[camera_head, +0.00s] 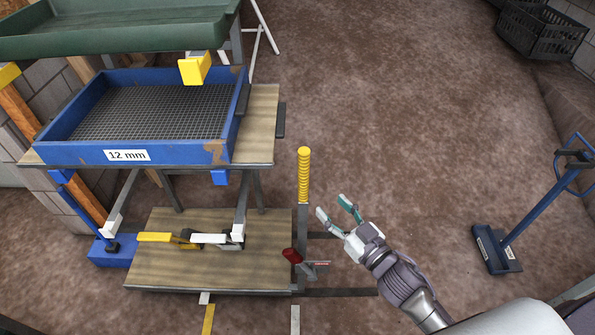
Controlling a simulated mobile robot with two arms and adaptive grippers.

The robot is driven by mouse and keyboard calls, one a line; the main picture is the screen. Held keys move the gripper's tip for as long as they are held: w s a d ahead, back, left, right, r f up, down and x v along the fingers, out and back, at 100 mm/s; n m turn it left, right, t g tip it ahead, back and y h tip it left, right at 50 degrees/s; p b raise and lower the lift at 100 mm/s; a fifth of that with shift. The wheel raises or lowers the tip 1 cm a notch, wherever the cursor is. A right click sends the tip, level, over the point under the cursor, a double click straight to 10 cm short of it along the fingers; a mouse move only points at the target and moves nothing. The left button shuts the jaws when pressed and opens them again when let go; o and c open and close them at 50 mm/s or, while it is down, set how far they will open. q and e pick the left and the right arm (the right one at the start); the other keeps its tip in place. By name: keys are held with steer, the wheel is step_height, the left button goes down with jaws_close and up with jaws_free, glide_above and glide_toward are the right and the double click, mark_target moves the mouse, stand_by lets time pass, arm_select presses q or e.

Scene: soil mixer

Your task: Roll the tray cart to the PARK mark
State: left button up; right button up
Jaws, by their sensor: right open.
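A stand with a wooden top board (262,125) and a lower wooden board (180,270) is at left; I cannot tell whether it is the tray cart. An upright post with a yellow ribbed grip (304,175) rises at its right side. A red-knobbed lever (292,255) sits low near the post. My right gripper (333,207) is open and empty, just right of the post, with a visible gap to it. No PARK lettering is readable; a yellow strip (208,320) and a white strip (295,320) lie on the floor at the bottom.
A blue sieve marked 12 mm (85,153) rests on the top board, with a green tray (120,35) above it. A blue long-handled tool (495,250) stands at right. Black crates (540,30) are at the far right. The brown floor between is clear.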

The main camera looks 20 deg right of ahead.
mark_target(307, 180)
steer(key=p+x, duration=0.1)
steer(key=x, duration=1.1)
steer(key=shift+w+f, duration=0.1)
steer(key=shift+w, duration=0.25)
jaws_close()
